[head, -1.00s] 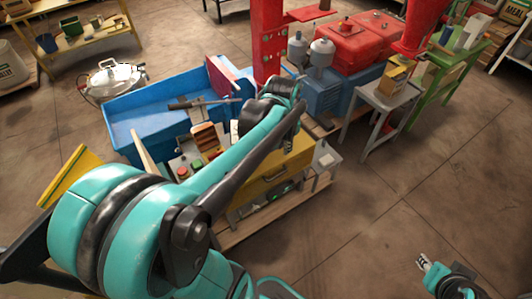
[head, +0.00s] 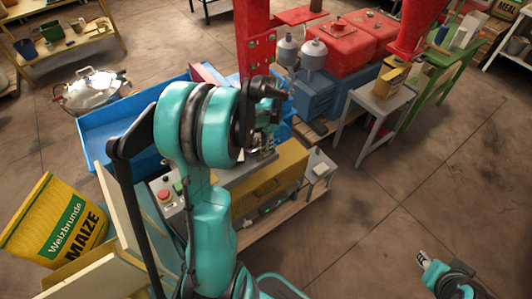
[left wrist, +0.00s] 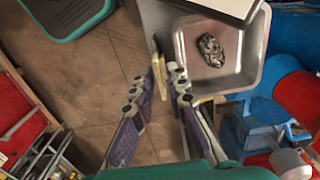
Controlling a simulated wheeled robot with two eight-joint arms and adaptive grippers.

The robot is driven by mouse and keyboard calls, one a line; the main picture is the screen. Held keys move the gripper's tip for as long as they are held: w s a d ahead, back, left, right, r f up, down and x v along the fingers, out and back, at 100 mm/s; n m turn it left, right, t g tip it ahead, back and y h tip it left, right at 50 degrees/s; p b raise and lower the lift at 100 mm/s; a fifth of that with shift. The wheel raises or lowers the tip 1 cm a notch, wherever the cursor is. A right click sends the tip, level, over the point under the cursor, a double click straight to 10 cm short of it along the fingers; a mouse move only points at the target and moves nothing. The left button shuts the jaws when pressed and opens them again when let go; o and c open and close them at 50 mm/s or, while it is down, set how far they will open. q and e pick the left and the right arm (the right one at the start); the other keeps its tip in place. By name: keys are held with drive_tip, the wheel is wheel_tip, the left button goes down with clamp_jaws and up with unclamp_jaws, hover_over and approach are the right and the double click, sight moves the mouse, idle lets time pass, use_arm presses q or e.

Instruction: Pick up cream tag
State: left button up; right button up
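My left gripper (left wrist: 166,66) shows in the left wrist view with its two purple-sided fingers apart and floor visible between them. A small cream piece (left wrist: 147,105), possibly the cream tag, shows beside the left finger, partly covered by it. I cannot tell whether they touch. In the head view, my left gripper (head: 266,143) is over the mill's bench, largely hidden by my own arm; no cream tag can be made out there. My right gripper (head: 422,259) is low at the right, above bare floor, too small to tell open from shut.
A metal tray (left wrist: 232,68) holding a dark lumpy thing is beyond the fingers. A blue trough (head: 105,128), red post (head: 256,38) and yellow drawer (head: 270,181) surround the bench. A yellow maize sack (head: 58,220) stands left.

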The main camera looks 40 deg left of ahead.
use_arm(q)
drive_tip(key=shift+f, duration=0.5)
drive_tip(key=shift+r, duration=0.1)
clamp_jaws()
drive_tip(key=shift+r+p, duration=0.35)
drive_tip(key=shift+r, duration=0.25)
drive_tip(key=r+p, duration=0.1)
drive_tip(key=r, duration=0.1)
drive_tip(key=s+r, duration=0.1)
drive_tip(key=shift+d+r+p, duration=0.2)
drive_tip(key=shift+r+p, duration=0.15)
drive_tip(key=shift+r, duration=0.05)
drive_tip(key=s+d+r+p, duration=0.3)
drive_tip(key=s+r, duration=0.3)
drive_tip(key=s, duration=0.4)
drive_tip(key=shift+d+r+p, duration=0.1)
drive_tip(key=shift+r+p, duration=1.9)
drive_tip(key=shift+r, duration=0.1)
